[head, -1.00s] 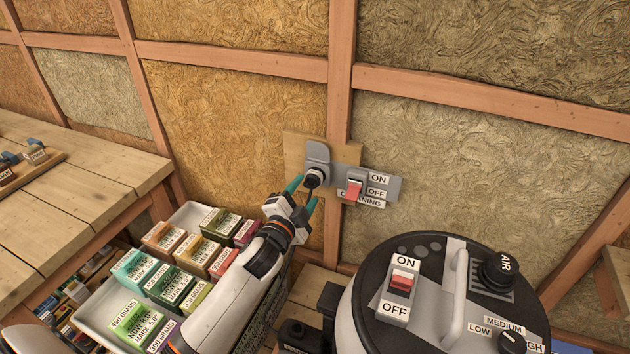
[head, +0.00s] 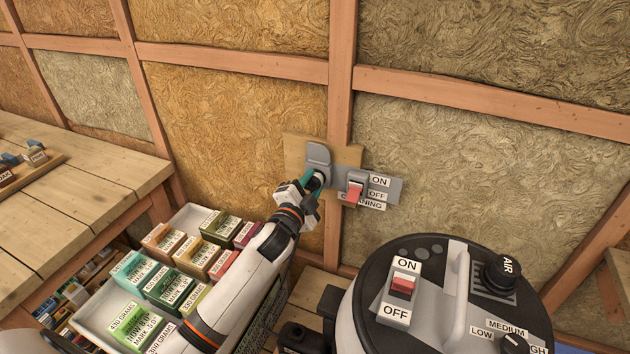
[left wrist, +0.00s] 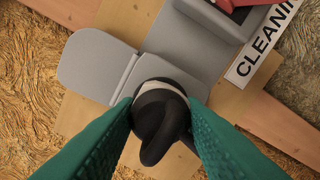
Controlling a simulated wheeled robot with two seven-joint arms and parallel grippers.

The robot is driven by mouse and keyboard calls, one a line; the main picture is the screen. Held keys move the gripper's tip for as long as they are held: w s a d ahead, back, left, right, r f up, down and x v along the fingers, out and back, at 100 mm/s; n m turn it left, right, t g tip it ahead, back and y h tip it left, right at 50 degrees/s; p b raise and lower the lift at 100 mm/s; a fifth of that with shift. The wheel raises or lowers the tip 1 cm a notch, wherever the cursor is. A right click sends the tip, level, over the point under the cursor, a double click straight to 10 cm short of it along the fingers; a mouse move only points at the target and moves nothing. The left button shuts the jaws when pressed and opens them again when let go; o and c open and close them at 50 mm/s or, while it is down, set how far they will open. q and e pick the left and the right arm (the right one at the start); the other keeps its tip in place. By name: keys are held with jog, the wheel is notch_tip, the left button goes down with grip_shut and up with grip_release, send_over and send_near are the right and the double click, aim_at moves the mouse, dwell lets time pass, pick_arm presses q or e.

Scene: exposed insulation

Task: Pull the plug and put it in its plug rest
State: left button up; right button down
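The black plug (head: 318,179) sits in the grey wall socket (head: 317,155), whose flap stands raised above it. In the left wrist view the plug (left wrist: 158,118) has a pale ring where it meets the grey socket housing (left wrist: 165,77). My left gripper (head: 314,181) reaches up to the socket. Its green fingers press against both sides of the plug in the left wrist view, so it is shut on it. The fingers hide part of the plug in the head view. I cannot make out a plug rest. My right gripper is not in view.
A red switch (head: 354,192) on a grey plate is close right of the socket. A vacuum-like machine (head: 450,300) stands at lower right. A tray of coloured boxes (head: 190,220) lies below my left arm. A wooden workbench (head: 80,190) is at left.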

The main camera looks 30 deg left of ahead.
pick_arm(q)
jog(key=shift+c, duration=0.7)
jog(key=shift+s+p, duration=0.35)
jog(key=shift+s, duration=0.35)
jog(key=shift+s+d+p, duration=0.1)
jog(key=shift+s+p, duration=0.3)
jog(key=shift+s, duration=0.8)
